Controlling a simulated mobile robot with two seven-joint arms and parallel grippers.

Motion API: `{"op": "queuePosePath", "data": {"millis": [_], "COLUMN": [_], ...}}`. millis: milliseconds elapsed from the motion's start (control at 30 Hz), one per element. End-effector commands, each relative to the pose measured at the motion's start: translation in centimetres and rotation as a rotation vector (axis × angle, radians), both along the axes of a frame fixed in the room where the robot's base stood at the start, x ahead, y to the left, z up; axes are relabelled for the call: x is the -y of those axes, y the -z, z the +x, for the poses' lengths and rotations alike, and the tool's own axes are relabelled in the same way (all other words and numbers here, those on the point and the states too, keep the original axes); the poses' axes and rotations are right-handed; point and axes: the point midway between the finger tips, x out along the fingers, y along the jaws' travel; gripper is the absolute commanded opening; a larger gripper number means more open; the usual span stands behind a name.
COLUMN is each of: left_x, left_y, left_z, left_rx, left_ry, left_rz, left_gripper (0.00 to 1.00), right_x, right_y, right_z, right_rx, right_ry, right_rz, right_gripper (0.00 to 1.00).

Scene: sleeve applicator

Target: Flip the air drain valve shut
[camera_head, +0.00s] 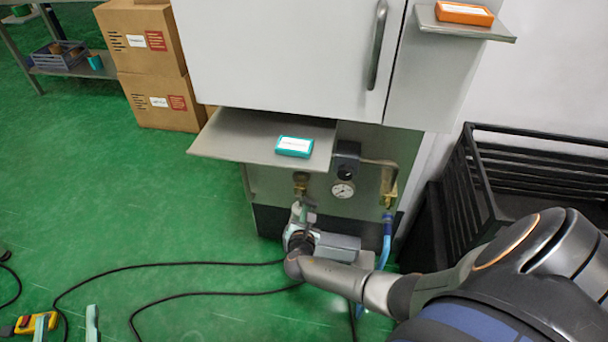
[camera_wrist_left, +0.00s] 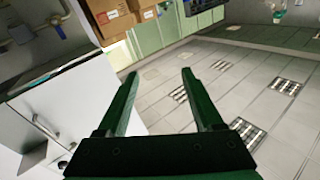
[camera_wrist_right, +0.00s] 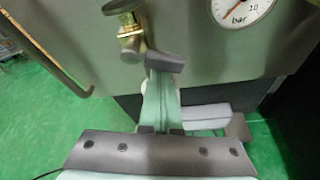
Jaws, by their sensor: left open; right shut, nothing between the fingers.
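A brass valve fitting (camera_head: 301,180) sits low on the machine's front panel, left of the round pressure gauge (camera_head: 343,190). In the right wrist view the brass fitting (camera_wrist_right: 131,42) is close, with a short dark grey bar (camera_wrist_right: 165,62) beside it at the fingertips. My right gripper (camera_head: 306,212) is shut and empty, its tips just below the fitting. I cannot tell whether they touch the bar. My left gripper (camera_head: 67,318) is open and empty at the lower left, far from the panel; its fingers also show in the left wrist view (camera_wrist_left: 158,75).
A shelf (camera_head: 235,140) with a teal box (camera_head: 294,146) juts out above the valve. A second brass fitting (camera_head: 389,190) with a blue hose (camera_head: 386,245) is at the right. A black crate (camera_head: 480,190) stands at right. Black cables (camera_head: 170,264) cross the green floor.

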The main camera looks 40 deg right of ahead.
Motion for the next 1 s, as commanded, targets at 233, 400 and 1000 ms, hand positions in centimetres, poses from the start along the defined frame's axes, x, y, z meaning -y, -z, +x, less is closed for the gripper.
{"op": "queuePosePath", "data": {"millis": [233, 400, 1000], "left_x": [-0.3, -0.3, -0.2], "left_y": [8.1, 12.0, 16.2], "left_z": [-1.2, -2.8, -5.3], "left_rx": [-0.346, -0.509, -0.695], "left_ry": [-0.034, -0.044, -0.052], "left_rz": [0.000, 0.002, 0.004], "left_gripper": [0.68, 0.68, 0.68], "right_x": [0.3, 0.4, 0.6], "right_y": [-0.9, -1.1, -1.3], "right_z": [-0.2, -0.3, -0.5], "right_rx": [-0.119, -0.185, -0.179], "right_ry": [0.001, 0.001, 0.001], "right_rz": [-0.105, -0.163, -0.158], "right_gripper": [0.00, 0.00, 0.00]}}
